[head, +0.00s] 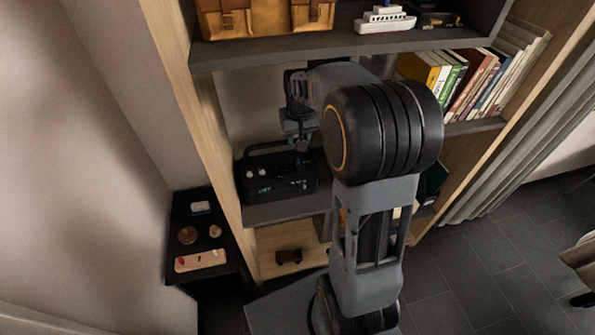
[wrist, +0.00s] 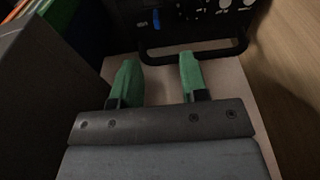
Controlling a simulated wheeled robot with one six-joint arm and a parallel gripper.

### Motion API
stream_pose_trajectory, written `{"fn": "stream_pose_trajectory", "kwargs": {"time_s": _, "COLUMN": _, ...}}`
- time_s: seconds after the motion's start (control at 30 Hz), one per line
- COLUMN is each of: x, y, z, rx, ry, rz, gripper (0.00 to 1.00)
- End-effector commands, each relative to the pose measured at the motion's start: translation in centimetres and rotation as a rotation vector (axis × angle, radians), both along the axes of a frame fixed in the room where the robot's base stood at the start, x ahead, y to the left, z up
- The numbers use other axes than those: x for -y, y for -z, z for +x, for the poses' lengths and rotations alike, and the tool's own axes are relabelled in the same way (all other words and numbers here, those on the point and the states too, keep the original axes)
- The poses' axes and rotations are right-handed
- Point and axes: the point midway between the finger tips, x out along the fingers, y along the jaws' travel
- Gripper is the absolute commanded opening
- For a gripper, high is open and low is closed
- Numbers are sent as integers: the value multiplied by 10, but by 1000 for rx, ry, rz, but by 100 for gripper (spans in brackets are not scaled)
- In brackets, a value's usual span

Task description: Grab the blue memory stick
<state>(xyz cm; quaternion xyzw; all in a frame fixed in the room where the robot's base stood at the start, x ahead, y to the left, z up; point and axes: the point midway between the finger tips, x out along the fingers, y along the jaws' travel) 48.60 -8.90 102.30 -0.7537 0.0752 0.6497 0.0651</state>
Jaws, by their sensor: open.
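In the wrist view, a small blue piece (wrist: 157,20), which looks like the blue memory stick, stands out against the front of a black device. It is small and dark, so its exact shape is hard to tell. The black device (head: 262,187) sits on the middle shelf in the head view. My gripper (wrist: 158,76) has two green fingertips, wide apart with nothing between them. The blue piece lies ahead of the gap, clear of both fingers. In the head view my gripper (head: 301,145) is above the device's top, partly hidden by my arm.
The device has a black handle bar (wrist: 195,55) close ahead of the fingertips, and white knobs. The wooden shelf side (head: 210,130) stands to its left. Books (head: 470,80) are on the right. A small black side table (head: 180,217) holds several small items.

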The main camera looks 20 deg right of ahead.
Motion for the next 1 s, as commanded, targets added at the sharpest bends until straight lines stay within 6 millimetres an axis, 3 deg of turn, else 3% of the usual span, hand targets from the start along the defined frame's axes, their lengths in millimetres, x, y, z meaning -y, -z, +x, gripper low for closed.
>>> {"fn": "stream_pose_trajectory", "kwargs": {"time_s": 0.2, "x": 11, "y": 21, "z": 21, "rx": -2, "ry": 10, "rz": 0, "gripper": 40}}
{"fn": "stream_pose_trajectory", "kwargs": {"time_s": 0.6, "x": 14, "y": 84, "z": 31, "rx": -1, "ry": 10, "rz": 0, "gripper": 40}}
{"fn": "stream_pose_trajectory", "kwargs": {"time_s": 0.87, "x": 14, "y": 98, "z": 33, "rx": 0, "ry": 10, "rz": 0, "gripper": 40}}
{"fn": "stream_pose_trajectory", "kwargs": {"time_s": 1.0, "x": 16, "y": 115, "z": 33, "rx": -3, "ry": 10, "rz": 0, "gripper": 40}}
